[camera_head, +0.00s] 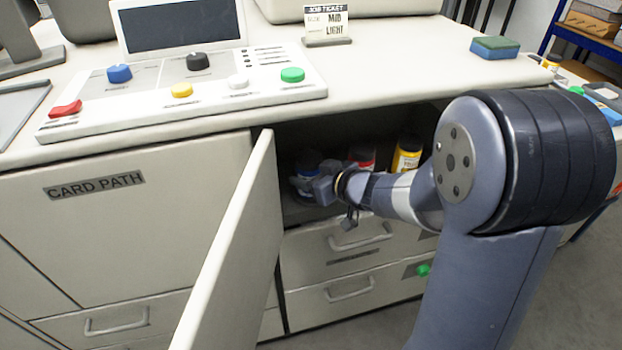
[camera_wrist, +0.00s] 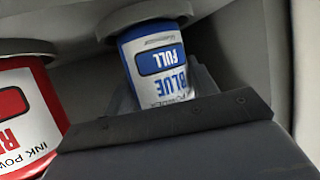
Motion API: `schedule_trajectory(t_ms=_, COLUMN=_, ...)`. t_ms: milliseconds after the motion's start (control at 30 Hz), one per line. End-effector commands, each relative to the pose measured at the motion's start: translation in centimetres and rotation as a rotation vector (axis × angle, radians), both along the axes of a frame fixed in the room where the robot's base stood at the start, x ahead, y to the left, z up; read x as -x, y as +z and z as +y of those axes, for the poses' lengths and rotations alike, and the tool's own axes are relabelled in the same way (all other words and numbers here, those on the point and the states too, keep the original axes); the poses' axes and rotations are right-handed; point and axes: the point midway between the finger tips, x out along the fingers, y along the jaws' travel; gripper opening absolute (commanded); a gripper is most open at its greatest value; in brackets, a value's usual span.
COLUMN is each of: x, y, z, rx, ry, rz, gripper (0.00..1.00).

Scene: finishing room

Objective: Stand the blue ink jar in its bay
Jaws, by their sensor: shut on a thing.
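The blue ink jar (camera_wrist: 160,68) shows in the wrist view with a label reading FULL and BLUE. It appears upside down in that picture. My gripper (camera_wrist: 165,100) is shut on it. In the head view my gripper (camera_head: 318,185) reaches into the open cupboard at its left side, and a bit of the blue jar (camera_head: 304,172) shows beyond it. A red ink jar (camera_head: 362,158) stands to the right inside the cupboard, and it also shows at the left of the wrist view (camera_wrist: 28,112).
A yellow jar (camera_head: 406,155) stands right of the red one. The open cupboard door (camera_head: 235,240) is left of my arm. Drawers (camera_head: 345,240) lie below the opening. The counter above holds a control panel (camera_head: 190,85), a job ticket (camera_head: 327,25) and a sponge (camera_head: 495,47).

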Motion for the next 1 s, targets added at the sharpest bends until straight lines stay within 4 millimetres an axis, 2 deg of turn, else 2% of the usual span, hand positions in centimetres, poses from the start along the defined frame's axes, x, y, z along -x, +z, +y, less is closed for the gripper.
schedule_trajectory(t_ms=300, x=0.0, y=-0.2, z=0.0, rx=-0.001, ry=0.0, rz=-0.001, gripper=0.21)
schedule_trajectory(t_ms=333, x=0.0, y=-0.3, z=0.0, rx=0.0, ry=0.0, rz=0.0, gripper=0.56)
schedule_trajectory(t_ms=567, x=0.0, y=-0.2, z=0.0, rx=0.0, ry=0.0, rz=0.0, gripper=0.75)
schedule_trajectory(t_ms=800, x=0.0, y=-0.1, z=0.0, rx=-0.001, ry=0.0, rz=-0.001, gripper=0.77)
schedule_trajectory(t_ms=900, x=0.0, y=0.5, z=0.0, rx=-0.001, ry=0.0, rz=-0.002, gripper=0.77)
schedule_trajectory(t_ms=1000, x=0.8, y=1.0, z=-1.0, rx=-0.001, ry=-0.003, rz=-0.002, gripper=0.77)
